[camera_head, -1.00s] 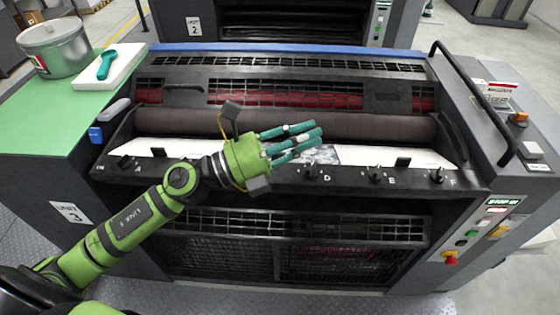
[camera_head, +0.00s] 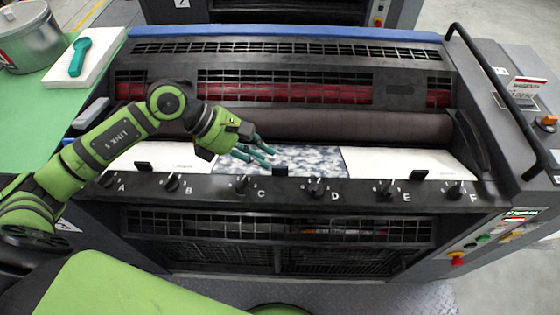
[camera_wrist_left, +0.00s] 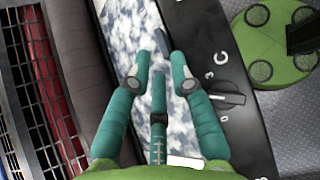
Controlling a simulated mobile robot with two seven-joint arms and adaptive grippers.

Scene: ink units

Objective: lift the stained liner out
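The stained liner (camera_head: 310,160), white with mottled blue-grey blotches, lies in the trough in front of the dark roller, behind knobs C and D. It also fills the middle of the left wrist view (camera_wrist_left: 120,40). A black clip (camera_head: 280,170) sits at its front edge and shows between the fingertips in the left wrist view (camera_wrist_left: 161,42). My left gripper (camera_head: 262,156) hovers over the liner's left part, fingers spread and empty, pointing toward the clip. Whether the fingertips touch anything is unclear. My right gripper is out of view.
Clean white liners lie left (camera_head: 180,157) and right (camera_head: 405,161) of the stained one, with further clips (camera_head: 143,167) (camera_head: 419,174). The roller (camera_head: 340,125) runs behind. Knobs line the front rail. A tin (camera_head: 30,40) and teal tool (camera_head: 80,57) on a white block stand left.

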